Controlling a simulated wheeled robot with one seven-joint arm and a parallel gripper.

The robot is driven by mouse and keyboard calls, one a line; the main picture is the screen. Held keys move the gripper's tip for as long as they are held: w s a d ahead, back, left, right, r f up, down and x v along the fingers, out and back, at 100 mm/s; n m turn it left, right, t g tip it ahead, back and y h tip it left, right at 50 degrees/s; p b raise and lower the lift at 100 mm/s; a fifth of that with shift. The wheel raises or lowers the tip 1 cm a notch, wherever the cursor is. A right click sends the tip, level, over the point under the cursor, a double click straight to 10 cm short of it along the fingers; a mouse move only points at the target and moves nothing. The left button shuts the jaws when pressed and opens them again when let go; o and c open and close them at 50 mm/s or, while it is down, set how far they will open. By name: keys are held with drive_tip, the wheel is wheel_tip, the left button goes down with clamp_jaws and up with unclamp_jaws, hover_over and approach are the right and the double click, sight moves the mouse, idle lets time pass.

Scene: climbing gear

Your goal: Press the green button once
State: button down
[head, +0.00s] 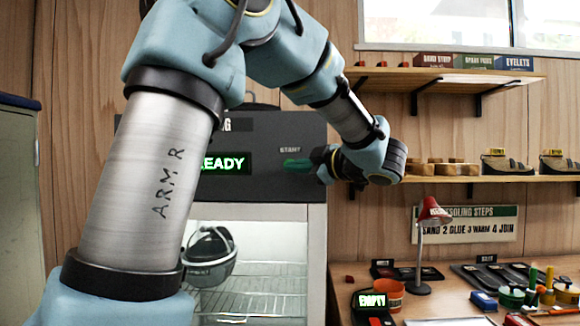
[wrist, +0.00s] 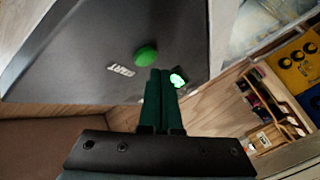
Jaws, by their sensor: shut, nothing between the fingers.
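The green button (wrist: 146,55) is a bright round knob on a dark grey panel (wrist: 110,45), beside the white START lettering (wrist: 121,70). In the wrist view my gripper (wrist: 160,73) has its two dark green fingers together and empty. Their tips show just below and right of the button in the picture; I cannot tell whether they touch the panel. In the head view my gripper (head: 302,163) points left at the panel, under the START label (head: 290,149). There the green of the fingers and any green of the button cannot be told apart.
Wall shelves (head: 450,179) with shoes stand right of my wrist. A bench below them carries a red lamp (head: 432,208), an orange pot (head: 390,295) and tools.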

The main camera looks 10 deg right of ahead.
drive_tip(key=shift+w, duration=0.4)
drive_tip(key=shift+w+d, duration=0.15)
drive_tip(key=shift+w, duration=0.25)
idle(0.8)
idle(0.3)
drive_tip(key=shift+s, duration=0.8)
drive_tip(key=s+b, duration=0.1)
drive_tip(key=s, duration=0.1)
drive_tip(key=s+a+b, duration=0.1)
drive_tip(key=s, duration=0.2)
drive_tip(key=shift+a, duration=0.15)
idle(0.7)
